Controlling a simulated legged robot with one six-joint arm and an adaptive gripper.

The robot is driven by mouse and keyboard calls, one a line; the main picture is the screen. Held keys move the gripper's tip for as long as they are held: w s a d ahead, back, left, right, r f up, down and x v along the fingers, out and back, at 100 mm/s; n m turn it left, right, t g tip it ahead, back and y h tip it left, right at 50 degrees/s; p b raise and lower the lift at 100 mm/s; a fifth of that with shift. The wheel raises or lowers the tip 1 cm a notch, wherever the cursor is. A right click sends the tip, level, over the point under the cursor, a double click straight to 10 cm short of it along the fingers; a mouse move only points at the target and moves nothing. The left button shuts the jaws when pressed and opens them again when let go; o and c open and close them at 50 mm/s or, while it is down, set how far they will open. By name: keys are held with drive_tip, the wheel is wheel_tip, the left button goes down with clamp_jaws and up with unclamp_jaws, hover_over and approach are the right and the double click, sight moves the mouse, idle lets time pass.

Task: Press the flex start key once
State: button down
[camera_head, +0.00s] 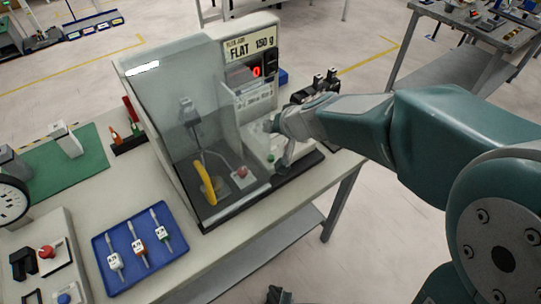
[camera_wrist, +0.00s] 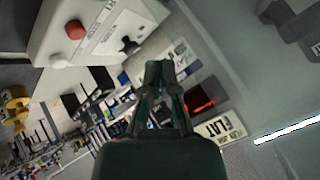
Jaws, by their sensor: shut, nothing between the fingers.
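The test machine (camera_head: 228,50) carries a sign reading "FLAT 150 g" and a lit red display (camera_head: 256,71). A small green button (camera_head: 270,158) sits low on its white front part, and a red button (camera_head: 241,172) sits left of it. I cannot read which is the flex start key. My gripper (camera_head: 268,126) is in front of the white panel, above the green button; contact cannot be judged. In the wrist view my gripper (camera_wrist: 159,70) is shut and empty. A white panel with a red button (camera_wrist: 75,29) lies up and left of the fingertips.
A clear guard (camera_head: 165,115) encloses the machine's left side, with a yellow curved piece (camera_head: 206,182) inside. A blue tray (camera_head: 140,248) with several tagged tools lies at front left. A green mat (camera_head: 65,168) lies farther left. The table's right edge is near my arm.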

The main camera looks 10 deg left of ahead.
drive_tip(key=shift+f, duration=3.75)
drive_tip(key=shift+f, duration=0.3)
